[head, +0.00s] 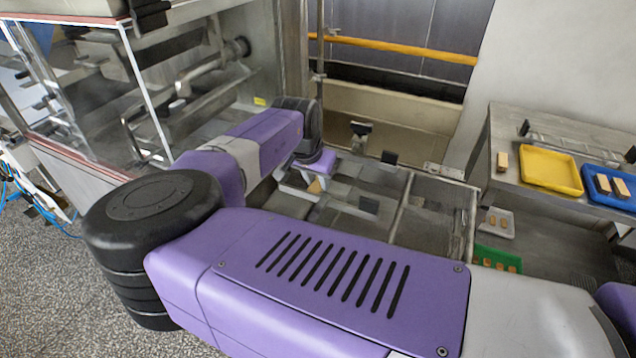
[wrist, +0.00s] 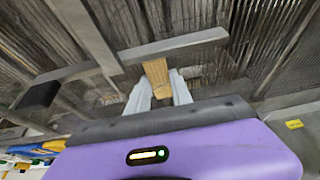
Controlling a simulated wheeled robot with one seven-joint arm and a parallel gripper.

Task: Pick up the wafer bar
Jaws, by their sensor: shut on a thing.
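The wafer bar (wrist: 156,75) is a small tan block. In the wrist view it stands between the two pale fingers of my gripper (wrist: 160,90), which are shut on it. A grey metal bar crosses the view at its far end; I cannot tell whether they touch. In the head view my gripper (head: 307,188) is low over the wire mesh belt, partly hidden by my purple arm. A small part of the wafer bar (head: 317,186) shows as a tan patch by the fingers. How far it is above the mesh is unclear.
Metal bars with black ends, one a dark pad (head: 389,157), surround the mesh (head: 436,205). At right, a steel table holds a yellow tray (head: 549,170), a blue tray (head: 625,198) and a loose tan bar (head: 502,161). A green tray (head: 484,252) sits lower. Glazed machinery stands left.

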